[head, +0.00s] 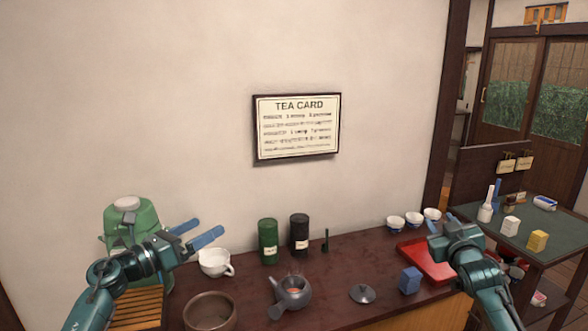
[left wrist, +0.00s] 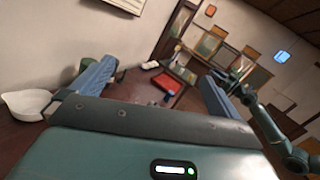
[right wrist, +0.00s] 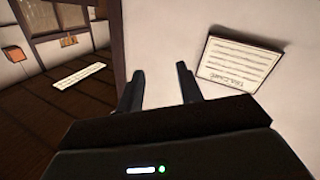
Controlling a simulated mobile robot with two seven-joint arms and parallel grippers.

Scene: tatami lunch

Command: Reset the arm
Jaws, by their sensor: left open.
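My left gripper (head: 206,230) is at the left in the head view, raised near the white cup (head: 215,262), with its two blue fingers apart and nothing between them. The left wrist view shows the same wide gap, with the white cup beyond the left finger (left wrist: 85,80). My right gripper (head: 447,232) is at the right, over the side of the red tray. In the right wrist view its two dark fingers (right wrist: 158,88) stand apart with nothing between them, pointing towards the wall. Its fingertips are hard to make out in the head view.
The dark counter holds a grey open teapot (head: 291,293), its lid (head: 362,293), a brown bowl (head: 210,312), green (head: 268,241) and black (head: 299,237) canisters, a blue box (head: 410,280), a red tray (head: 418,253) and small cups (head: 396,222). A green dispenser (head: 130,220) stands left.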

